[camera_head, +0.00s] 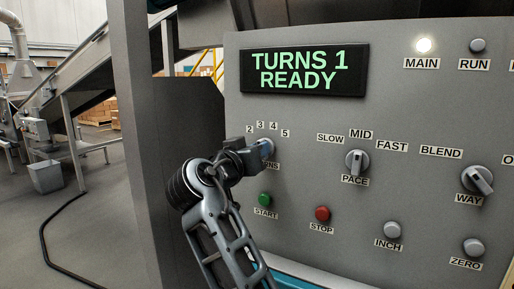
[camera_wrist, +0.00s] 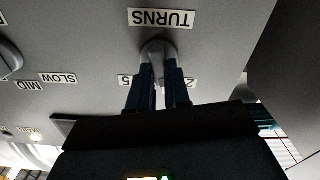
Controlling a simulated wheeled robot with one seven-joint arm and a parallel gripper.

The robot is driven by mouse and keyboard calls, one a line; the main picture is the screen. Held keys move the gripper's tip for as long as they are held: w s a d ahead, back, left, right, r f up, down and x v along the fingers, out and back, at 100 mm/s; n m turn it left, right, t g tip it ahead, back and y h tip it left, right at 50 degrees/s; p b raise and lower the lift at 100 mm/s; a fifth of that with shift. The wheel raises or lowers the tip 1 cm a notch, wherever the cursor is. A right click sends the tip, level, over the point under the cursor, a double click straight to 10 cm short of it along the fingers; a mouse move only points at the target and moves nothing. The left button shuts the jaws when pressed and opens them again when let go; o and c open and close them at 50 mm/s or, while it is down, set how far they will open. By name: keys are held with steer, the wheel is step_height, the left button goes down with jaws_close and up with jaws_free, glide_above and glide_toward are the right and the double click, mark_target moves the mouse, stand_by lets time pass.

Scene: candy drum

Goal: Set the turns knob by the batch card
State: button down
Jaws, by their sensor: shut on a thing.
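The turns knob (camera_head: 268,147) is a grey knob on the panel's left part, under an arc of numbers where 2 to 5 show. My gripper (camera_head: 260,151) is shut on it from the front left and covers most of it and part of its label. In the wrist view, which is upside down, the knob (camera_wrist: 158,48) sits between the two dark fingers of my gripper (camera_wrist: 158,72), by the TURNS label (camera_wrist: 160,18). The knob's pointing direction is hidden. The display (camera_head: 304,70) reads "TURNS 1 READY". No batch card is visible.
The pace knob (camera_head: 356,162) and way knob (camera_head: 478,180) are to the right. Green start (camera_head: 264,199), red stop (camera_head: 322,214), inch (camera_head: 392,230) and zero (camera_head: 473,247) buttons lie below. The main lamp (camera_head: 424,45) is lit. A grey post (camera_head: 170,130) stands left of the panel.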

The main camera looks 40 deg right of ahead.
stand_by(0.5)
steer(key=c, duration=1.1)
jaws_free()
steer(key=shift+b+v, duration=0.6)
steer(key=shift+v, duration=3.35)
steer(key=shift+f, duration=0.1)
